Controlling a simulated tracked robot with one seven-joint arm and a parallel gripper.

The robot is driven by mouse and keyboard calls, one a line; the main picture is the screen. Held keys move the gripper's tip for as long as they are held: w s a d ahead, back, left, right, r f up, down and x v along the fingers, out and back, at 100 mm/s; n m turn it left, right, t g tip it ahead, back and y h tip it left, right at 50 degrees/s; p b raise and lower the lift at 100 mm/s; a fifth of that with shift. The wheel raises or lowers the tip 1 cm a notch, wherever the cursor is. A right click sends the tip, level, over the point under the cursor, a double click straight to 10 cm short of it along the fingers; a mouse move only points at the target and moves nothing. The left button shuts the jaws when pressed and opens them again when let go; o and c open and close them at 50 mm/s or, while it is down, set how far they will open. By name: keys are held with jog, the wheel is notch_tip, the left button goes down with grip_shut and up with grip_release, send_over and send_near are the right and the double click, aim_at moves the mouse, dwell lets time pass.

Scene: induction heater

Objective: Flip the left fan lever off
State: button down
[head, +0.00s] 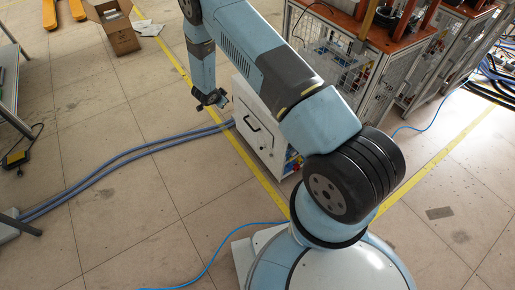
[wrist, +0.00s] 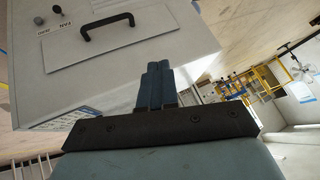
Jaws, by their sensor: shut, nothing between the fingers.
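The white cabinet (head: 262,150) stands right of my gripper (head: 214,101) in the head view. In the wrist view its panel (wrist: 150,55) has a black handle (wrist: 107,27) and a label reading "FAN" (wrist: 62,29).
Wire-mesh cages (head: 385,85) stand behind the cabinet. Blue-grey hoses (head: 120,163) cross the floor to it. A cardboard box (head: 112,28) is at the upper left. The tiled floor (head: 100,110) left of the cabinet is mostly clear.

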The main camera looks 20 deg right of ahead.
jog(key=s+d+f+m+g+h, duration=0.1)
jog(key=s+d+f+h, duration=0.1)
jog(key=s+f, duration=0.5)
jog(key=s+d+f+g+h, duration=0.1)
jog(key=s+d+f+h, duration=0.2)
jog(key=s+f, duration=0.4)
notch_tip(320, 180, down, 7)
jog(key=shift+d+r+m, duration=0.2)
jog(key=shift+d+m, duration=0.2)
jog(key=shift+d, duration=0.35)
jog(key=f+x, duration=0.1)
jog(key=x, duration=0.5)
jog(key=a+f+x, duration=0.1)
jog(key=x, duration=0.5)
jog(key=shift+s+f, duration=0.2)
jog(key=shift+f, duration=0.25)
